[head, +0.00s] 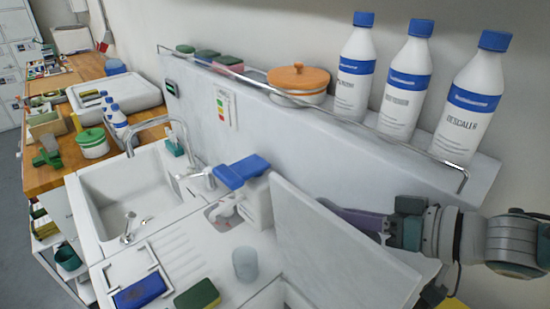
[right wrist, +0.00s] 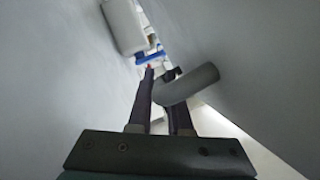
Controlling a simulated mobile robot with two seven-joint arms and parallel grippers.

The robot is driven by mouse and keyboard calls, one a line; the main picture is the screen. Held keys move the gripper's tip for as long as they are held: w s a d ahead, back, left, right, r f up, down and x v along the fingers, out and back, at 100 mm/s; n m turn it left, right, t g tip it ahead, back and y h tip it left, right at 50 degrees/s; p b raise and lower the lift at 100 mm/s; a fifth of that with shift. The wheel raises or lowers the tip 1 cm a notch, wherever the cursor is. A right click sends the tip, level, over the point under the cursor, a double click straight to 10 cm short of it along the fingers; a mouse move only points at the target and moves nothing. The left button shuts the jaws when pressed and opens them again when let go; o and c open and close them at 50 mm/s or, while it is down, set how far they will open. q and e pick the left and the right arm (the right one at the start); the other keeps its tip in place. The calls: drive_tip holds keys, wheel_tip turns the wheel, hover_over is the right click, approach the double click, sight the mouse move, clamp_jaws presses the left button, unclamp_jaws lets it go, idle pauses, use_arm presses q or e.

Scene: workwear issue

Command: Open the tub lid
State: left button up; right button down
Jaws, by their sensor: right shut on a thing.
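The tub lid (head: 335,255) is a flat pale grey panel standing steeply tilted up at the front right of the counter. The tub (head: 268,297) below it shows only as a white edge at the bottom of the head view; its inside is mostly hidden. My right gripper (head: 340,212) is behind the raised lid, between it and the wall. In the right wrist view my right gripper (right wrist: 160,85) is shut on a thick grey bar-like handle (right wrist: 192,84), which runs towards the panel on the right. My left gripper is not in view.
Three white bottles (head: 402,80) and an orange-lidded pot (head: 298,82) stand on a railed shelf above. A white container with a blue top (head: 240,172) stands close to the lid's left edge. A cup (head: 245,263), a sponge (head: 198,298) and a sink (head: 135,195) are left.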

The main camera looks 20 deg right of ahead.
drive_tip(key=shift+f, duration=0.1)
drive_tip(key=c, duration=1.1)
unclamp_jaws()
drive_tip(key=shift+a, duration=0.1)
drive_tip(key=shift+s, duration=0.1)
drive_tip(key=v, duration=0.9)
drive_tip(key=shift+s+d, duration=0.2)
drive_tip(key=shift+s, duration=0.1)
